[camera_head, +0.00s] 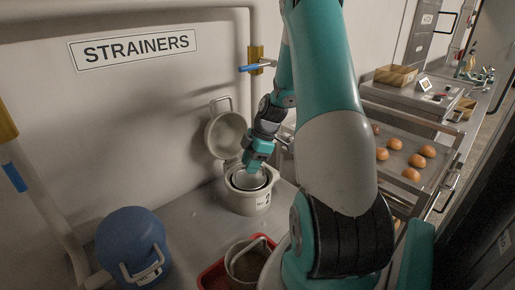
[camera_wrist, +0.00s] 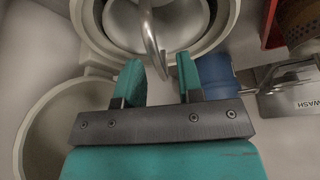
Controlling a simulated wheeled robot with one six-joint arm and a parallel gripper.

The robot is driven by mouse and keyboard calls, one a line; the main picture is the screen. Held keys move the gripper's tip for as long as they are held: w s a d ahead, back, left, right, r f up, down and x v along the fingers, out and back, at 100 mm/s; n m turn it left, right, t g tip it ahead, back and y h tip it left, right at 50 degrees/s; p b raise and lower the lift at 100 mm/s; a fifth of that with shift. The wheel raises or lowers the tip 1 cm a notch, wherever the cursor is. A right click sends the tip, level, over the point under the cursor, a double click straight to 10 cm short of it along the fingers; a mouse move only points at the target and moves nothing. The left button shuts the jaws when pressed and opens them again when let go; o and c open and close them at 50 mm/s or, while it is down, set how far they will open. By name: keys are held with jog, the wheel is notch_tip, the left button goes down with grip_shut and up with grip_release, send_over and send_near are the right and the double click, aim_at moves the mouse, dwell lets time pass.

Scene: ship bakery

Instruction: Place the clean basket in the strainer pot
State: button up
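The white strainer pot (camera_head: 246,200), marked with a 2, stands on the counter with its round lid (camera_head: 226,136) swung open against the wall. A shiny metal basket (camera_wrist: 152,24) sits inside the pot's rim (camera_wrist: 88,28) in the wrist view. Its curved handle (camera_wrist: 150,42) rises toward me. My gripper (camera_head: 254,166) is above the pot. In the wrist view my gripper (camera_wrist: 159,78) has its fingers apart, with the handle's end between them and gaps showing beside it. The open lid also shows in the wrist view (camera_wrist: 28,130).
A second basket (camera_head: 246,266) with a brownish inside is in a red tray (camera_head: 212,277) at the front. A blue container (camera_head: 130,236) stands left. A WASH label (camera_wrist: 305,106) shows in the wrist view. Trays of buns (camera_head: 422,150) are at right.

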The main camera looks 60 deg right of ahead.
jog(key=b+v, duration=0.1)
jog(key=v, duration=0.7)
jog(key=shift+b, duration=0.4)
jog(key=shift+r, duration=0.55)
jog(key=w+a+r+m+g, duration=0.1)
jog(key=a+r, duration=0.2)
jog(key=a, duration=0.9)
jog(key=w+a+r+g, duration=0.1)
jog(key=a+r, duration=0.2)
jog(key=a, duration=1)
jog(key=s+a+r+m, duration=0.1)
jog(key=s+a+m, duration=0.1)
jog(key=s+a, duration=1.2)
jog(key=shift+s+a+r+m+g, duration=0.3)
jog(key=shift+s+a+m+g, duration=0.1)
jog(key=shift+a, duration=0.65)
jog(key=shift+w+d, duration=0.1)
jog(key=shift+d, duration=0.05)
